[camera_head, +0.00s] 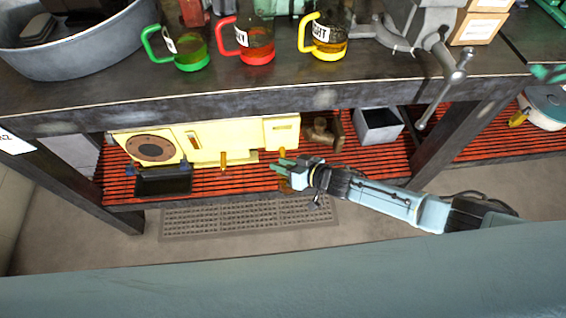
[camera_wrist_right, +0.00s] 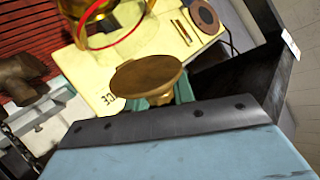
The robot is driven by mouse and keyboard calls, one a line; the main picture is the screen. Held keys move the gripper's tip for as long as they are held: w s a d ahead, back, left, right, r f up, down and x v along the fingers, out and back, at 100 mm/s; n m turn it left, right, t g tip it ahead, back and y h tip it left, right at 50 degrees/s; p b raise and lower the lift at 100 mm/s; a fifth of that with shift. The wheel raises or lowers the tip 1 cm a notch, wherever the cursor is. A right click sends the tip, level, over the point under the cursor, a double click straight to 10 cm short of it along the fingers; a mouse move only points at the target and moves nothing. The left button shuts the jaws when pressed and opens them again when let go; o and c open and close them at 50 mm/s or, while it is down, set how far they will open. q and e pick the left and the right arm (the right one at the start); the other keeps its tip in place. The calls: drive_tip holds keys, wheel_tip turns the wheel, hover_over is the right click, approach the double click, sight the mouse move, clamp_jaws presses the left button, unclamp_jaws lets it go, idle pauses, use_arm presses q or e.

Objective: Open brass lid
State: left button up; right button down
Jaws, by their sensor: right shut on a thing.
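A round brass disc with a short stem (camera_wrist_right: 146,76), which looks like the brass lid or its knob, sits between my right gripper's fingers in the right wrist view. My right gripper (camera_head: 281,165) is over the lower shelf's front edge, its green fingers pointing left. It is shut on the brass piece, and the grip point is partly hidden. In the head view a bit of brass (camera_head: 285,184) shows just below the fingers. Beyond the disc is a clear vessel with a red band (camera_wrist_right: 100,25); I cannot tell whether it is joined to the disc. My left gripper is not in view.
A pale yellow machine (camera_head: 245,137) with a brown dial stands behind the gripper on the red slatted shelf (camera_head: 370,160). A grey box (camera_head: 378,126) and a brown fitting (camera_head: 324,133) are to the right. The dark bench top (camera_head: 120,93) overhangs the shelf.

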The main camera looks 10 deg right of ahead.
idle(0.4)
drive_tip(key=c, duration=1.2)
unclamp_jaws()
drive_tip(key=shift+o, duration=0.2)
drive_tip(key=shift+s+d+r, duration=0.1)
drive_tip(key=shift+d, duration=0.1)
drive_tip(key=p+v, duration=0.2)
drive_tip(key=v, duration=0.1)
drive_tip(key=shift+d+r, duration=0.1)
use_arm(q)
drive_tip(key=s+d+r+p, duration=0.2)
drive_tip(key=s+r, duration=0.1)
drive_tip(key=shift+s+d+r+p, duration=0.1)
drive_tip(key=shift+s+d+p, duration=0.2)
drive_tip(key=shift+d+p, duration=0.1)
use_arm(e)
drive_tip(key=v, duration=0.9)
drive_tip(key=shift+s+d, duration=0.25)
